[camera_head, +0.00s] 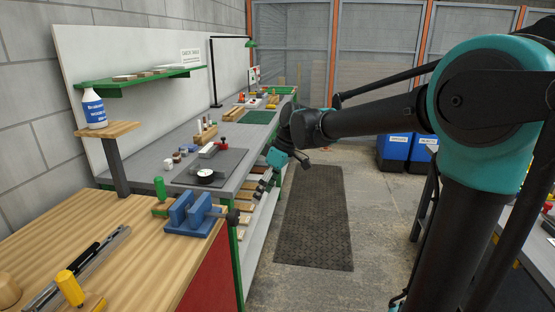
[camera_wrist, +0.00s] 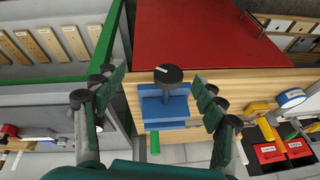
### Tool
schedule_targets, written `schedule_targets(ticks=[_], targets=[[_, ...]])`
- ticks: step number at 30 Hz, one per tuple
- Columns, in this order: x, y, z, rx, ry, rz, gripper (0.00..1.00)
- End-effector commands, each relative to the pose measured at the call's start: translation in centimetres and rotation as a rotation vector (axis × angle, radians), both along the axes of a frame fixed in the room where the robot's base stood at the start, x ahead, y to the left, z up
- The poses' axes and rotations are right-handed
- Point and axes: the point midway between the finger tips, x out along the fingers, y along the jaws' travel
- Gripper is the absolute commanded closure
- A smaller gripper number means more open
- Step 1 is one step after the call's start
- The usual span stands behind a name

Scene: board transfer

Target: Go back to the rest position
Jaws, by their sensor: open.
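My gripper (camera_head: 262,187) hangs in front of the long grey bench in the head view, up and to the right of the blue vise (camera_head: 192,214). In the wrist view my gripper (camera_wrist: 160,82) has its two dark green fingers spread wide apart, with nothing held between them. The blue vise (camera_wrist: 165,112) with its dark round handle shows beyond the gap between the fingers. No contact with the vise or bench is visible. The head view shows the fingers small and partly against the shelf boards, so their exact distance from the bench edge is unclear.
The wooden workbench (camera_head: 50,240) stands front left, the grey bench (camera_head: 150,175) behind it. A grey board (camera_head: 225,168) carries a round gauge (camera_head: 205,176). A bottle (camera_head: 93,108) stands on a raised shelf. The dark floor mat (camera_head: 315,220) is clear. Blue bins (camera_head: 393,147) stand at the back.

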Motion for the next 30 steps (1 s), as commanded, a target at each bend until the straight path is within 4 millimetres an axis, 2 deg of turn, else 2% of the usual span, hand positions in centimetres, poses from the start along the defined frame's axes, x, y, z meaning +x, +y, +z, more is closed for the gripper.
schedule_targets(ticks=[1,5,9,12,15,18,21,30], targets=[[-0.2,-2.8,-1.4,-0.017,-0.005,-0.095,0.29],[-1.4,-10.6,-5.7,-0.067,-0.021,-0.394,0.29],[-4.4,-18.6,-10.3,-0.105,-0.046,-0.728,0.29],[-7.3,-23.4,-13.3,-0.119,-0.067,-0.945,0.29],[-10.0,-26.8,-15.7,-0.125,-0.086,-1.121,0.29],[-11.9,-29.0,-17.2,-0.126,-0.103,-1.242,0.29],[-13.1,-30.0,-18.1,-0.124,-0.111,-1.307,0.29],[-13.3,-30.3,-18.2,-0.125,-0.114,-1.320,0.29]])
